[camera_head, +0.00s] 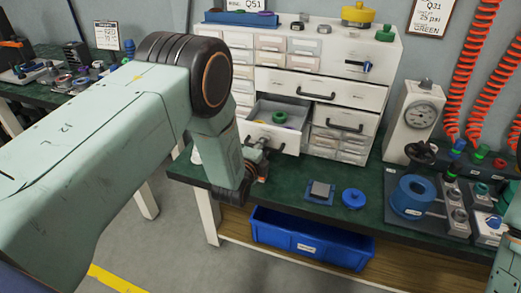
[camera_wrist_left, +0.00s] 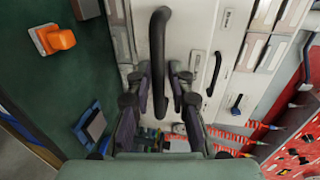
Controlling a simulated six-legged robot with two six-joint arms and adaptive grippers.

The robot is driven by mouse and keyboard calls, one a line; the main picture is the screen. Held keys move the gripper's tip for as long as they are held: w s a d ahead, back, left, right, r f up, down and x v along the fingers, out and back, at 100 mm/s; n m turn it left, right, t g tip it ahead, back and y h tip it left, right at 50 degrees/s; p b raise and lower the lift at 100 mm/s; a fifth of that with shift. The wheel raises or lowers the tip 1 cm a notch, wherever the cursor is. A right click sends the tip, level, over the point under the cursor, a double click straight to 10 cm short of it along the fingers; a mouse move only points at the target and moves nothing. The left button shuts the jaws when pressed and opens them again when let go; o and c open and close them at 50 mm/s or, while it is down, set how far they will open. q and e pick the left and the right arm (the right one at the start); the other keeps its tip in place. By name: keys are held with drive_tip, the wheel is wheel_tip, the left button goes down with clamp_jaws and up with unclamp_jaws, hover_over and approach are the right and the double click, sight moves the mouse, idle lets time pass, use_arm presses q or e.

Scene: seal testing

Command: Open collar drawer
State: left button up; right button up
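A white drawer (camera_head: 289,138) of the cabinet (camera_head: 395,65) stands pulled out in the head view. A green ring (camera_head: 279,117) and a small dark thing lie in it. Its black bar handle (camera_wrist_left: 157,45) shows in the left wrist view. My left gripper (camera_head: 258,160) is at this drawer's front, partly hidden by its own arm. In the wrist view the fingers of my left gripper (camera_wrist_left: 160,82) stand on both sides of the handle's lower part. Whether they press on it I cannot tell. My right gripper is out of view.
Another handled drawer (camera_head: 342,122) to the right is closed. A gauge stand (camera_head: 411,120) is at right. A blue bin (camera_head: 308,235) is below.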

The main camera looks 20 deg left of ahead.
use_arm(q)
drive_tip(key=v, duration=1.2)
idle(0.3)
drive_tip(key=s+a+f+n+g, duration=0.2)
drive_tip(key=s+f+n+g, duration=0.6)
drive_tip(key=s+f+n, duration=0.6)
drive_tip(key=s+f+n+g, duration=0.2)
drive_tip(key=s+n+g, duration=0.2)
drive_tip(key=s, duration=1.8)
drive_tip(key=g, duration=0.3)
drive_tip(key=shift+a+n+g+y, duration=0.3)
drive_tip(key=shift+n, duration=0.1)
